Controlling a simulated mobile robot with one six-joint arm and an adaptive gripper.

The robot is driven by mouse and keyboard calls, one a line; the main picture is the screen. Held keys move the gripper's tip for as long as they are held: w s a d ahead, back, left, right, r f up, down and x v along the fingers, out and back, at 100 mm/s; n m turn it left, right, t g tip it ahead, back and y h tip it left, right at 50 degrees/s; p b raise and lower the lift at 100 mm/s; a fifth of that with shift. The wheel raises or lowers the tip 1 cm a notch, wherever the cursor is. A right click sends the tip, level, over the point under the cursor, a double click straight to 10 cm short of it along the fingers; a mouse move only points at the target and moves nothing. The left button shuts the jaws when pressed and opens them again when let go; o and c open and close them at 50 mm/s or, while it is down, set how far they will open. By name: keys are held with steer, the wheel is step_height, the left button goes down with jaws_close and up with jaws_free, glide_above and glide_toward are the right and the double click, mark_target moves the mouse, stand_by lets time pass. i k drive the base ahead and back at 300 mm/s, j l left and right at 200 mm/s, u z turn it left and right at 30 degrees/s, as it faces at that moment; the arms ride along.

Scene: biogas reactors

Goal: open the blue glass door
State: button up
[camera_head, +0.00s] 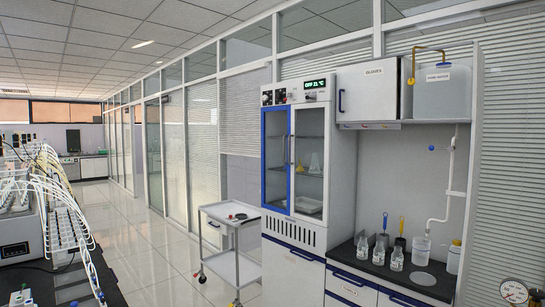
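The blue glass door (276,160) is the left door of a tall white cabinet (341,165) right of centre. It has a blue frame around a glass pane and looks shut. Slim vertical handles stand near the line where it meets the right glass door (309,178). Behind the right pane, shelves with a yellow flask (314,163) and other glassware show. My gripper is not in view, so its state and its distance from the door are hidden.
A white wheeled cart (232,255) stands on the floor just left of the cabinet. A dark-topped counter (390,275) with bottles adjoins it at right. A bench with many tubes (60,200) lines the left side. Tiled floor (145,240) lies free between bench and cart.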

mark_target(287, 211)
steer(key=i+l, duration=0.15)
steer(key=i, duration=0.55)
steer(key=i+l+z, duration=0.1)
steer(key=i, duration=0.55)
